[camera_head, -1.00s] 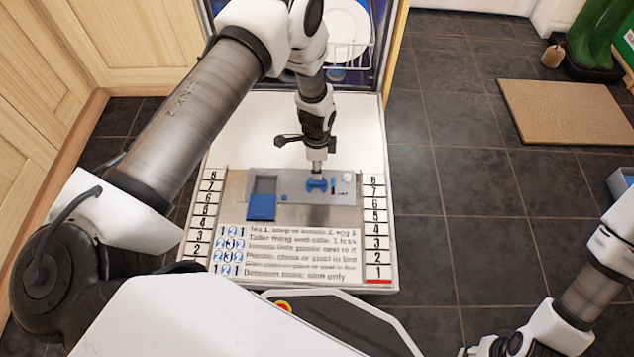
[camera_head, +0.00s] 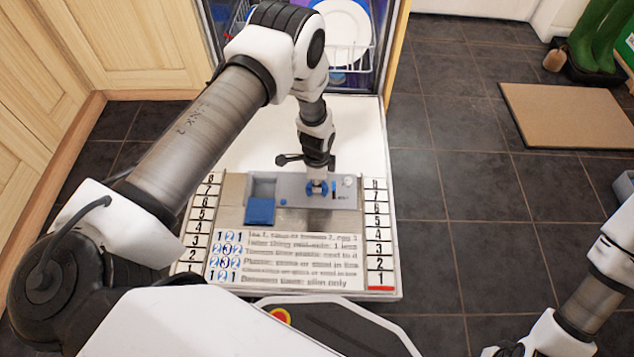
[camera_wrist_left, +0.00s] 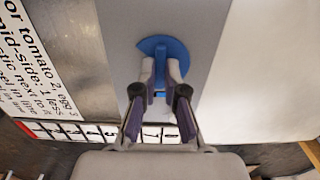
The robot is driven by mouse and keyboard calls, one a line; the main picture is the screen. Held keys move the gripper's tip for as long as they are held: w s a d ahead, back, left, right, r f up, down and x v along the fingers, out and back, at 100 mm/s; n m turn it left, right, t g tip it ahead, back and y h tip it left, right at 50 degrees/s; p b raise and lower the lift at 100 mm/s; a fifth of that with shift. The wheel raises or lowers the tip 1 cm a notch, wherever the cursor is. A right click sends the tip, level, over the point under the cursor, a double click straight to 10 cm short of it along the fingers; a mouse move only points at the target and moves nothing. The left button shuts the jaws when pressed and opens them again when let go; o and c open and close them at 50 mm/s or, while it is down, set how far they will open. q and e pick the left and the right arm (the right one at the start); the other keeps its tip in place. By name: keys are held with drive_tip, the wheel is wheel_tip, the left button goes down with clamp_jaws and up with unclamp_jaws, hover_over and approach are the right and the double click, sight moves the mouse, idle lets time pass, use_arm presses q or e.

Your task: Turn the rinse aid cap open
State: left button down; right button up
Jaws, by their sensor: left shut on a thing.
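The blue rinse aid cap (camera_head: 317,189) sits in the grey dispenser panel (camera_head: 290,202) on the lowered dishwasher door (camera_head: 260,130). In the left wrist view the cap (camera_wrist_left: 151,46) shows as a blue disc with a raised upright grip bar. My left gripper (camera_head: 317,182) comes down from above onto the cap. In the left wrist view its two fingertips (camera_wrist_left: 160,75) are shut on the grip bar, one on each side. The fingers hide part of the cap. My right arm shows at the lower right; its gripper is out of frame.
A blue lid (camera_head: 260,211) lies beside an open grey compartment at the panel's left. A printed text sheet (camera_head: 305,260) covers the near door. A dish rack (camera_head: 350,55) stands behind. Tiled floor at right is mostly clear.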

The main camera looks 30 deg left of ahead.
use_arm(q)
drive_tip(key=shift+n, duration=0.3)
drive_tip(key=n+p, duration=0.2)
drive_tip(key=n, duration=0.1)
drive_tip(key=shift+r+n, duration=0.1)
drive_tip(key=shift+n, duration=0.2)
drive_tip(key=n+p, duration=0.2)
drive_tip(key=n, duration=0.3)
drive_tip(key=shift+n, duration=0.3)
drive_tip(key=n+p, duration=0.1)
drive_tip(key=n, duration=0.3)
drive_tip(key=shift+n+p, duration=0.5)
drive_tip(key=shift+n, duration=1.6)
drive_tip(key=c, duration=1.2)
unclamp_jaws()
drive_tip(key=shift+c, duration=0.2)
